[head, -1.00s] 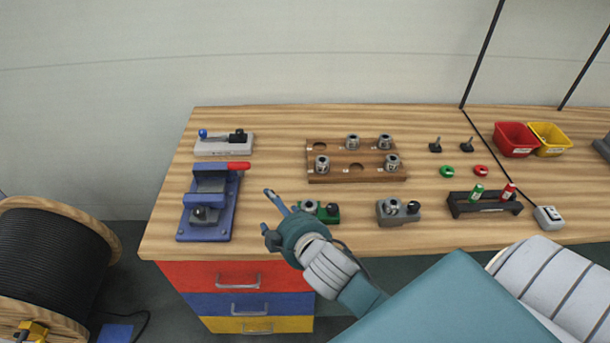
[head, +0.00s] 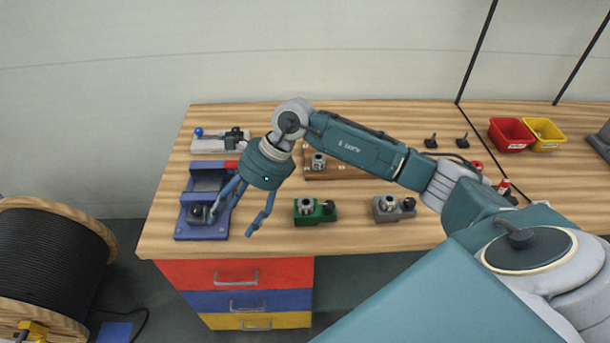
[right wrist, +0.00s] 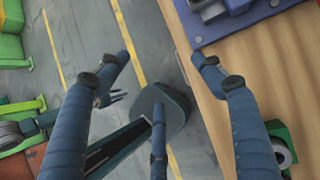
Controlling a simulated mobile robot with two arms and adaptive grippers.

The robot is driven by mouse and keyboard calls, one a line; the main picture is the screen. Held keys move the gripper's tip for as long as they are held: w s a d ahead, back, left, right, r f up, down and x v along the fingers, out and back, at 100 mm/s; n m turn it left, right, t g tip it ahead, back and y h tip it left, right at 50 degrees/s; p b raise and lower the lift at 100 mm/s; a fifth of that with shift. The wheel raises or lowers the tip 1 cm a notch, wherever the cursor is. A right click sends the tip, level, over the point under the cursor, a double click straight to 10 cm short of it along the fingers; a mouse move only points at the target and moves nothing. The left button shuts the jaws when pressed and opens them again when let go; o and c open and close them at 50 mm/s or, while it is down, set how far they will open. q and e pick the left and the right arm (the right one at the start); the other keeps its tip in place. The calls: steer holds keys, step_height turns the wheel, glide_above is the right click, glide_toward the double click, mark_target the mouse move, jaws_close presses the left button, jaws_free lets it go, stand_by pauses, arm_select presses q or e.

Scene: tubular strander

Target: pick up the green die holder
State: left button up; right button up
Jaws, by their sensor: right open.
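The green die holder (head: 316,217) stands on the bench near its front edge, with a grey metal die and a black knob on top. My right gripper (head: 232,228) is open and empty, its fingers pointing down, to the left of the green holder and apart from it. One finger is close to the blue fixture. In the right wrist view the spread fingers (right wrist: 162,72) show, and part of the green holder (right wrist: 283,158) lies at the lower right, partly behind a finger. My left gripper is not in view.
The blue fixture (head: 203,231) with a red handle stands left of the holder. A grey die holder (head: 392,216) stands to the right. The wooden die rack (head: 338,174) behind is partly hidden by my arm. Red (head: 511,133) and yellow (head: 545,134) bins stand at the back right.

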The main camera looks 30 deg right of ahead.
steer(key=d+h, duration=0.4)
steer(key=d, duration=0.8)
steer(key=g+h, duration=0.1)
steer(key=h, duration=0.2)
glide_toward(306, 202)
steer(key=shift+w, duration=0.2)
steer(key=shift+d+f, duration=0.15)
steer(key=shift+f, duration=0.1)
step_height(306, 202, down, 11)
steer(key=b, duration=0.7)
steer(key=shift+r, duration=0.15)
steer(key=shift+r, duration=0.1)
steer(key=c, duration=1.2)
steer(key=o, duration=1.2)
